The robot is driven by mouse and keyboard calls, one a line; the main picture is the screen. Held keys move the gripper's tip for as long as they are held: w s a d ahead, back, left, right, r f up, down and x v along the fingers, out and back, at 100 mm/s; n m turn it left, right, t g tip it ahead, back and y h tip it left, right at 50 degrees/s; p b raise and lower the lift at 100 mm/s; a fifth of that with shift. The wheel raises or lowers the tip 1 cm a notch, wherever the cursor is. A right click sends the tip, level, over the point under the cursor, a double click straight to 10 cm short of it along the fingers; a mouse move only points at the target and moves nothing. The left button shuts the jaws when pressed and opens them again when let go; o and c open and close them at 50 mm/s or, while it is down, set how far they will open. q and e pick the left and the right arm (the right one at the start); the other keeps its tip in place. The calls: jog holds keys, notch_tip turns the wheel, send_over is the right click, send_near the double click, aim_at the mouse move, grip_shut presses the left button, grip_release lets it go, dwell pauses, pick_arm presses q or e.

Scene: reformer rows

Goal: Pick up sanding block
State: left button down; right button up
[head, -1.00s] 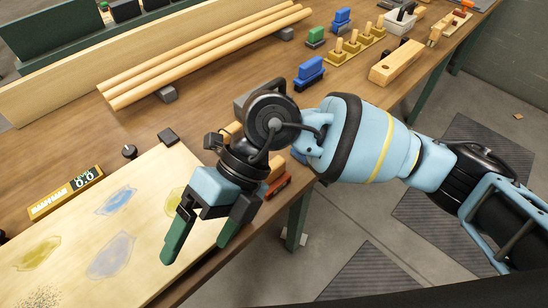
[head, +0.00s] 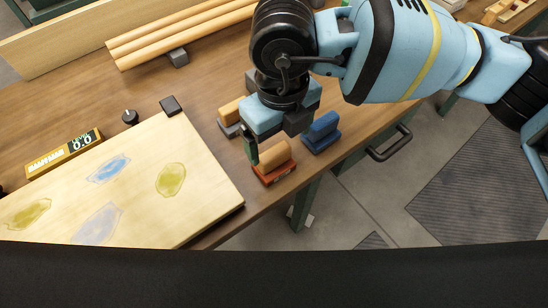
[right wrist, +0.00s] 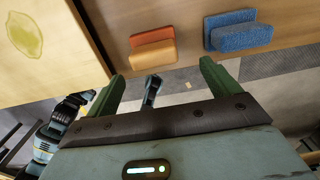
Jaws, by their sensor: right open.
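Several two-part blocks that look like sanding blocks lie along the table's front edge. One has a tan top and an orange-red base (head: 275,164); it also shows in the right wrist view (right wrist: 152,50), ahead of the jaws. A blue block (head: 320,132) lies to its right, also in the right wrist view (right wrist: 240,32). A tan and grey block (head: 231,116) lies behind, partly hidden by my right gripper. My right gripper (head: 274,140) is open and empty, above and just behind the orange-red block in the head view. My left gripper is not in view.
A pale board with coloured patches (head: 140,175) fills the left front of the table. Wooden rods (head: 180,35) lie at the back.

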aim_at(274, 151)
jog(key=shift+w+a+f, duration=0.1)
jog(key=shift+a+f, duration=0.15)
jog(key=shift+f, duration=0.9)
jog(key=shift+a+f, duration=0.25)
jog(key=shift+f, duration=1.45)
jog(key=shift+c, duration=0.5)
jog(key=c, duration=1)
jog(key=shift+r, duration=0.1)
notch_tip(274, 151, up, 10)
